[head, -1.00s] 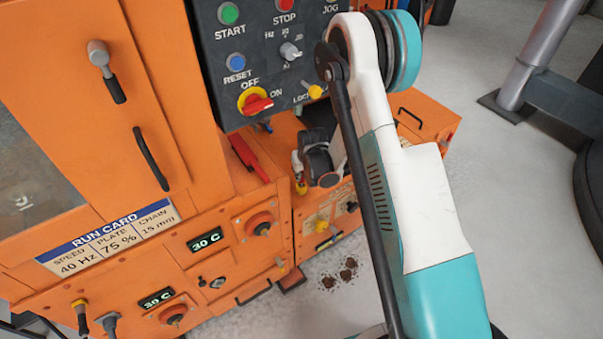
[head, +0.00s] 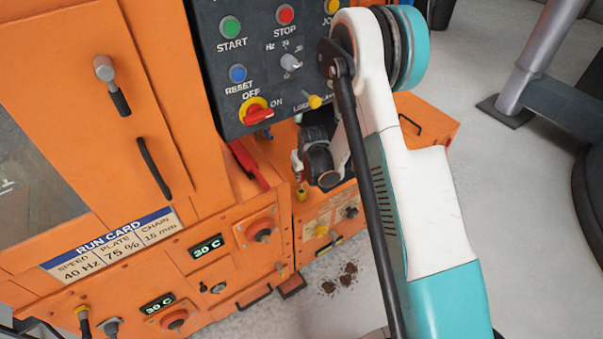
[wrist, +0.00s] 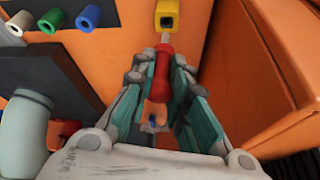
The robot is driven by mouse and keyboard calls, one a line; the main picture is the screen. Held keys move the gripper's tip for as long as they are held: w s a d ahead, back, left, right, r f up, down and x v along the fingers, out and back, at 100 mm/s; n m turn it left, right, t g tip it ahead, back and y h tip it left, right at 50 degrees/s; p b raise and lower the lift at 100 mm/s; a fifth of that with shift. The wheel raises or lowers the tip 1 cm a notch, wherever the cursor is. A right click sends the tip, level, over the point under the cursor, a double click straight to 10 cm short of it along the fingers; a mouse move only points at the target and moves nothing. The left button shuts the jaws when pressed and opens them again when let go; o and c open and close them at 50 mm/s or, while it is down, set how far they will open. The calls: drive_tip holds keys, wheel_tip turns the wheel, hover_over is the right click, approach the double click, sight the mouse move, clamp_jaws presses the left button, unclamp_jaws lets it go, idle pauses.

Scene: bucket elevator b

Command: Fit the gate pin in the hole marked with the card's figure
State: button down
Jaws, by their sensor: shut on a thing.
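In the wrist view my gripper (wrist: 163,72) is shut on the red handle of the gate pin (wrist: 163,62). The pin's pale shaft points away from the jaws, towards a yellow square block with a dark hole (wrist: 167,14). The shaft tip is close to the block; I cannot tell whether they touch. In the head view the gripper end is small and partly hidden by my arm. The run card (head: 113,245) on the orange machine reads speed 40 Hz, plate 75 %, chain 15 mm. Marks beside the holes are not readable.
Green, blue and pale hollow tubes (wrist: 48,20) stand at the upper left of the wrist view. An orange wall (wrist: 265,70) is close on the right. The control panel (head: 265,70) and a red handle (head: 249,165) are near my arm. Brown spill (head: 342,277) lies on the floor.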

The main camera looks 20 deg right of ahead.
drive_tip(key=shift+r, duration=0.35)
drive_tip(key=shift+r+p, duration=0.95)
drive_tip(key=shift+r, duration=1)
drive_tip(key=shift+d, duration=0.1)
